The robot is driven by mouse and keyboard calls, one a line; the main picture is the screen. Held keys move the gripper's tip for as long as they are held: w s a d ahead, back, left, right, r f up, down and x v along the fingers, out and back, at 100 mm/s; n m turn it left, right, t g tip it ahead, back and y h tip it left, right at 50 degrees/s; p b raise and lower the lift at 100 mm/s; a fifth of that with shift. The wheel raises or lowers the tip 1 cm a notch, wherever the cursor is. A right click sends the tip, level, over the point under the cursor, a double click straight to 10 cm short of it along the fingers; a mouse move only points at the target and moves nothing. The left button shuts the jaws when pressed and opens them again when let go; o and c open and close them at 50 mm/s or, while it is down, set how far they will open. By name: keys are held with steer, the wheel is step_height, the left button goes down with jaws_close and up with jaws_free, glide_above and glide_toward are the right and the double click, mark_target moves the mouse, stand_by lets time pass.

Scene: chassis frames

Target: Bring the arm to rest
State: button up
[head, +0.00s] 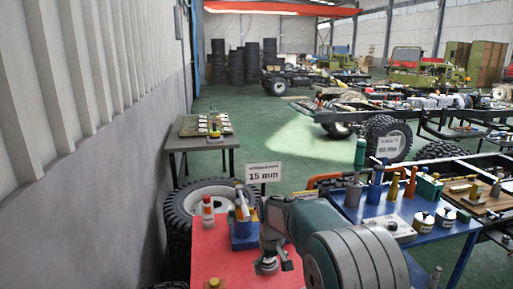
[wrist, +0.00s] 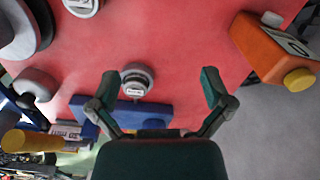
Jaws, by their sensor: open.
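My arm (head: 345,245) reaches over the red tabletop (head: 222,243) in the head view, with its large grey and green joint at the lower right. My gripper (wrist: 160,78) shows in the wrist view with its two dark green fingers spread apart and nothing between them in its grip. It hangs over the red surface. A small grey round piece with a white label (wrist: 137,80) lies below, between the fingers and nearer the left one. A blue block (wrist: 125,113) lies just under it, partly hidden by the gripper. In the head view I cannot make out the fingers clearly.
An orange container with a yellow cap (wrist: 275,50) lies right of the gripper. A blue table (head: 350,205) with bottles adjoins on the right. A grey wall (head: 95,160) runs along the left.

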steer(key=s+d+r+m+t, duration=0.1)
steer(key=s+d+r, duration=0.3)
steer(key=s+r, duration=0.3)
steer(key=s+d+r+m+t, duration=0.1)
steer(key=s+d+r+t, duration=0.15)
steer(key=s+r, duration=0.5)
steer(key=s+d+m+t, duration=0.1)
steer(key=s+d, duration=0.1)
steer(key=s, duration=0.6)
steer(key=s+d+m+t, duration=0.1)
steer(key=s+d, duration=0.2)
steer(key=s, duration=0.6)
steer(key=shift+f+m, duration=0.3)
steer(key=shift+m, duration=0.1)
